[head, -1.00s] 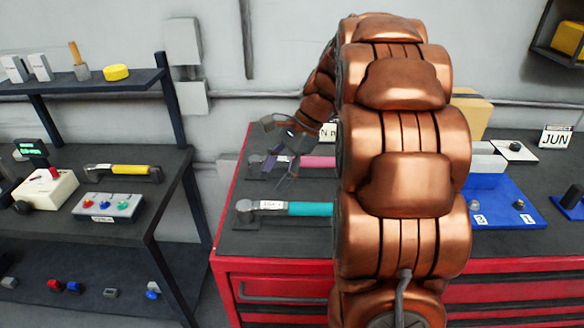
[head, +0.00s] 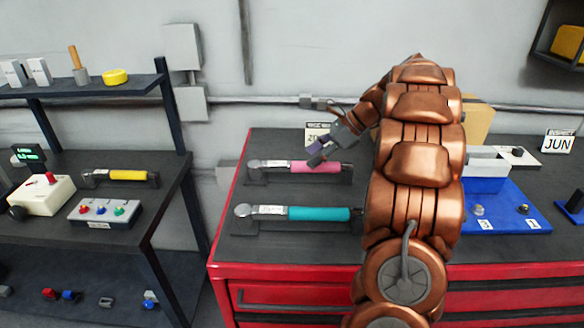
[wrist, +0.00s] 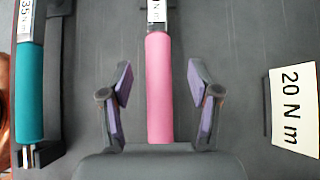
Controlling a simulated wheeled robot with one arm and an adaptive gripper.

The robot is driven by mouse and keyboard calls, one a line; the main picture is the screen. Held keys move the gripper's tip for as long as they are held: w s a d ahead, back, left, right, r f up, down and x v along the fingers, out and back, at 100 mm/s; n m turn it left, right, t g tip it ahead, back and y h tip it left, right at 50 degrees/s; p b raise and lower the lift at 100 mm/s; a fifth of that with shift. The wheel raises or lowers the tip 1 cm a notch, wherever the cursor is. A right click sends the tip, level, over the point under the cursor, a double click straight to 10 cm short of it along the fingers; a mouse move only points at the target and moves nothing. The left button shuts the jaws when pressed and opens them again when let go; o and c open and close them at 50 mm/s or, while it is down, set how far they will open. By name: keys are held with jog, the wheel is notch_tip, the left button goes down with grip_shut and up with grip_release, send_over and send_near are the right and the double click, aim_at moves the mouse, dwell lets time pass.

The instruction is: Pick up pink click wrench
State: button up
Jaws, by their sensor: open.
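The pink click wrench (head: 314,167) lies on the dark top of the red tool cabinet, in a holder, its silver head to the left. In the wrist view its pink handle (wrist: 159,85) runs between the two fingers of my open gripper (wrist: 160,95), with a gap on each side. In the head view my gripper (head: 318,152) is at the right part of the pink handle. I cannot tell its exact height over it. The handle's lower end is hidden by the gripper body in the wrist view.
A teal wrench (head: 318,213) lies parallel in front and shows left in the wrist view (wrist: 31,90). A "20 N m" card (wrist: 293,110) stands beyond the pink wrench. A blue tray (head: 510,215) is at right. A yellow wrench (head: 128,175) lies on the left shelf.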

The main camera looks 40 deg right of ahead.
aim_at(300, 166)
jog(key=shift+p+x, duration=0.9)
jog(key=shift+x, duration=1.95)
jog(key=shift+s, duration=0.15)
jog(key=shift+c, duration=0.2)
grip_shut()
